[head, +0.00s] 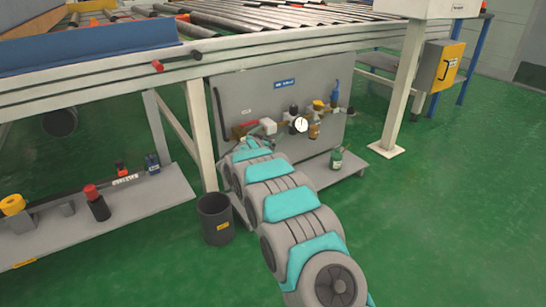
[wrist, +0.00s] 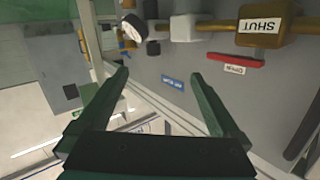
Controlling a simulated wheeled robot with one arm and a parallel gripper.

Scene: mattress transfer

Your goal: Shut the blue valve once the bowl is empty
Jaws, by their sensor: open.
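In the head view a blue valve-like part (head: 336,94) stands at the right end of the pipe assembly on the grey panel. A small amber bowl (head: 314,131) hangs under the assembly; its contents cannot be made out. My gripper (wrist: 160,78) is open and empty in the wrist view, its two fingers spread in front of the panel. In the head view my arm reaches to the panel's lower left, with the gripper (head: 262,143) mostly hidden.
A white gauge (head: 300,124) sits mid-assembly, also in the wrist view (wrist: 133,27). A red handle (wrist: 236,60) lies near a brass block (wrist: 265,25) labelled SHUT, upside down. A dark bin (head: 215,220) stands left of my arm.

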